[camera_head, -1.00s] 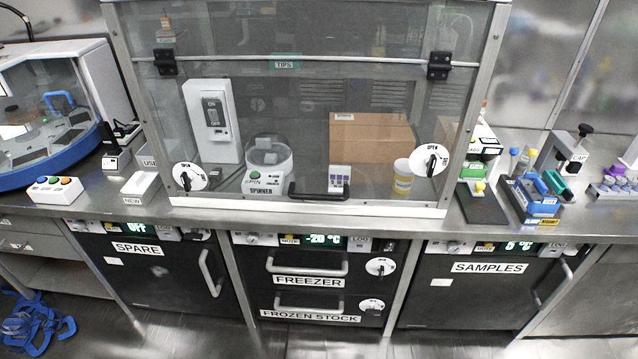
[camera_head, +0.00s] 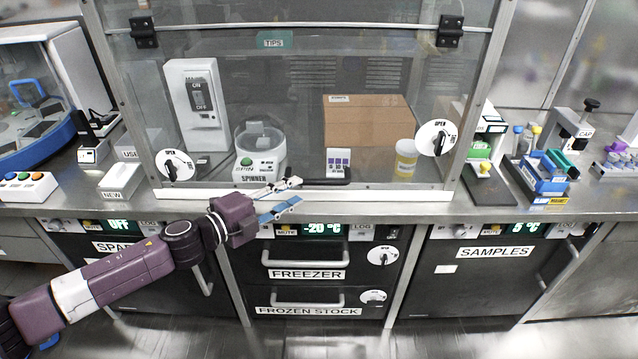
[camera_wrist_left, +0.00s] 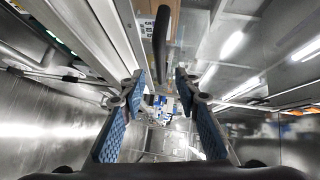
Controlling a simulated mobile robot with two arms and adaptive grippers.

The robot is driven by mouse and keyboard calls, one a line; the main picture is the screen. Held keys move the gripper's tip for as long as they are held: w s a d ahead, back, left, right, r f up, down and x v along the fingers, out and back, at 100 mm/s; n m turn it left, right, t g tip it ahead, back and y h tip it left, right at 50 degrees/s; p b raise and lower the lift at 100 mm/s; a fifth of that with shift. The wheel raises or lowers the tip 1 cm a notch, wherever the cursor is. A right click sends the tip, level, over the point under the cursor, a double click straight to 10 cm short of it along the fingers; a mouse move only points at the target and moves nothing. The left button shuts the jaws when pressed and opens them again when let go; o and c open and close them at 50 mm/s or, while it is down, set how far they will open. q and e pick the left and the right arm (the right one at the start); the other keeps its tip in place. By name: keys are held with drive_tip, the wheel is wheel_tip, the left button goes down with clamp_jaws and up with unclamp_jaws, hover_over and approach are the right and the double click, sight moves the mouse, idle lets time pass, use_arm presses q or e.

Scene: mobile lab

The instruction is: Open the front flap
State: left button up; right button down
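The front flap (camera_head: 290,85) is the clear panel of the hood above the bench, and it is down. Its black bar handle (camera_head: 328,182) runs along the lower edge. Round white dials with black knobs sit at its lower left (camera_head: 174,165) and lower right (camera_head: 437,138), both marked OPEN. My left gripper (camera_head: 293,194) is open and empty at the handle's left end. In the left wrist view the handle (camera_wrist_left: 161,38) stands ahead, between the lines of the open fingers (camera_wrist_left: 160,88); contact cannot be told. My right gripper is out of view.
Behind the flap are a spinner (camera_head: 260,150), a cardboard box (camera_head: 368,122), a switch box (camera_head: 198,105) and a yellow-labelled jar (camera_head: 405,158). Below are the freezer drawers (camera_head: 305,258). A blue rack (camera_head: 540,178) stands at the right on the bench.

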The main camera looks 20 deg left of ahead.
sight(311, 183)
use_arm(q)
drive_tip(key=p+x, duration=0.1)
drive_tip(key=x, duration=0.5)
drive_tip(key=shift+w+d, duration=0.1)
drive_tip(key=shift+w, duration=0.05)
drive_tip(key=shift+w+d+f, duration=0.1)
drive_tip(key=shift+w+d, duration=0.25)
drive_tip(key=shift+w, duration=0.25)
drive_tip(key=shift+c, duration=0.7)
clamp_jaws()
drive_tip(key=shift+p, duration=0.3)
